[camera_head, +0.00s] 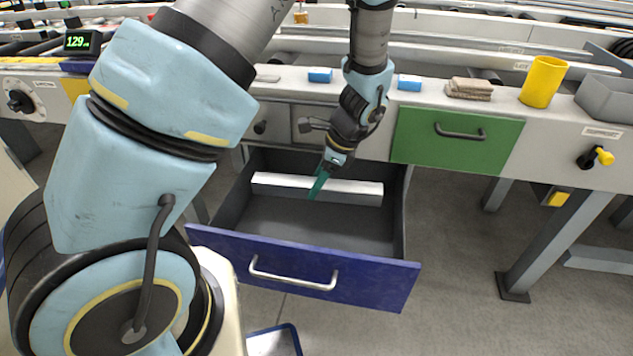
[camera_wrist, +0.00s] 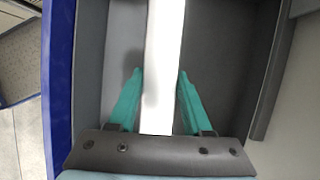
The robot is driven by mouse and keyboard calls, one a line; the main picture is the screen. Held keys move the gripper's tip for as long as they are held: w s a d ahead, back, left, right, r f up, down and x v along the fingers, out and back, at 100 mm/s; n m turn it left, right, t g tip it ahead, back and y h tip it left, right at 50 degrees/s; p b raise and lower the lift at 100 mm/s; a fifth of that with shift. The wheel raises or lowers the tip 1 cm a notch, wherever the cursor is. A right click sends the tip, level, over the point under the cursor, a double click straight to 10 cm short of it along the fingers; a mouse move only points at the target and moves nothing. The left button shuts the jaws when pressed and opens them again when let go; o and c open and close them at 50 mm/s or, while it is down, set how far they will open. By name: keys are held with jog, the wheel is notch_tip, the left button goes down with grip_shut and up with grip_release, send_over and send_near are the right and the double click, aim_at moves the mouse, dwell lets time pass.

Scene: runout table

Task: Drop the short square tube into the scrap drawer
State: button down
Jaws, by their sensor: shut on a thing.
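The short square tube is a white bar (camera_head: 350,193) lying crosswise inside the outline of the open blue-fronted drawer (camera_head: 300,258), toward its back. My gripper (camera_head: 319,184) points down into this drawer with its green fingers at the tube's middle. In the wrist view the tube (camera_wrist: 163,60) runs between the two green fingers (camera_wrist: 158,100), which are shut on it. The drawer's grey inside and blue front edge (camera_wrist: 58,90) also show there. I cannot tell whether the tube touches the drawer floor. No other thing shows in the drawer.
A green drawer front (camera_head: 456,137) is shut to the right. On the bench above stand a yellow cup (camera_head: 543,82), a grey bin (camera_head: 608,97), folded cloths (camera_head: 470,88) and blue blocks (camera_head: 409,83). A table leg (camera_head: 560,235) stands at the right.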

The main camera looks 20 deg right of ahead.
jog(key=shift+c, duration=1.2)
grip_release()
jog(key=v, duration=1.1)
jog(key=shift+p, duration=0.4)
jog(key=shift+w+a, duration=0.1)
jog(key=a+r+n+h, duration=0.2)
jog(key=a+r+n, duration=0.1)
jog(key=a+n, duration=0.95)
jog(key=a+r+n+h, duration=0.25)
jog(key=a+n, duration=0.65)
jog(key=a, duration=0.6)
notch_tip(320, 180, up, 14)
jog(key=p, duration=1.3)
jog(key=shift+f, duration=0.15)
